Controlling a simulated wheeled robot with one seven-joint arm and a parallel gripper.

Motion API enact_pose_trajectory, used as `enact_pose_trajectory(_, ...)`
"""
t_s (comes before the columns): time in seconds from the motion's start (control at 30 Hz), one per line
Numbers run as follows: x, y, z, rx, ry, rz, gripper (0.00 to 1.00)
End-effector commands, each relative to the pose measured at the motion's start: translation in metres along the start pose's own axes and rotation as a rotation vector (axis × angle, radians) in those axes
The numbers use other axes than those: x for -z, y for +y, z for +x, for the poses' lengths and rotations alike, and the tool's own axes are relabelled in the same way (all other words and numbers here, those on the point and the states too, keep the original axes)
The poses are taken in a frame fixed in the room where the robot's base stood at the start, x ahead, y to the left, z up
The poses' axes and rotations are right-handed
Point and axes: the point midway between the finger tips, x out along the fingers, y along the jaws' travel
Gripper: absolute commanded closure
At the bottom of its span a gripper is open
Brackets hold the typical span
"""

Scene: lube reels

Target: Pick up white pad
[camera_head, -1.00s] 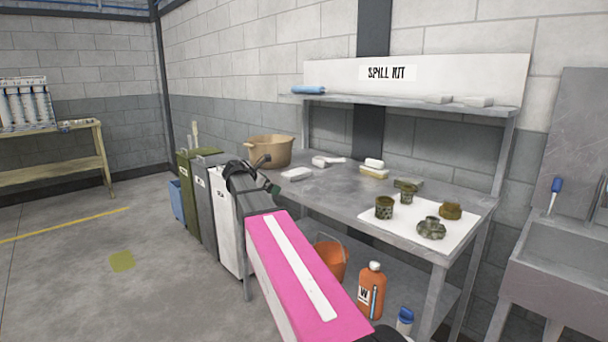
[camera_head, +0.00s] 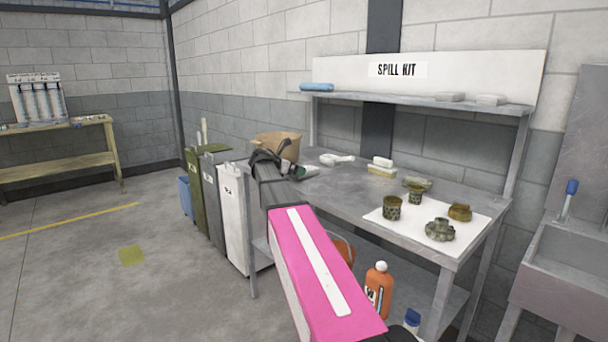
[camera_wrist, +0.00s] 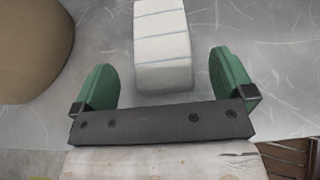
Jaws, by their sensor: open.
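A white pad (camera_wrist: 162,45) with thin grey lines lies on the grey metal bench. In the wrist view it sits between the two green fingers of my gripper (camera_wrist: 164,72), with space on both sides. My gripper is open and does not touch the pad's sides. In the head view my gripper (camera_head: 288,168) is over the bench's left end, and only a bit of the pad (camera_head: 310,172) shows past it; the rest is hidden.
A tan tub (camera_head: 278,143) stands close behind my gripper.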

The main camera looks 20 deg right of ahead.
Motion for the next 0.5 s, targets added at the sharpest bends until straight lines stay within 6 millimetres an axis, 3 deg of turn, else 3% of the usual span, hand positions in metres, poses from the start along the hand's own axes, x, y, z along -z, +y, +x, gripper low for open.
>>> enact_pose_trajectory(0.2, 0.001, -0.001, 0.031, 0.001, 0.001, 0.0, 0.0)
enact_pose_trajectory(0.47, 0.001, -0.001, 0.033, -0.001, 0.0, 0.0, 0.0)
enact_pose_trajectory(0.5, 0.001, -0.001, 0.033, -0.001, 0.0, 0.0, 0.13)
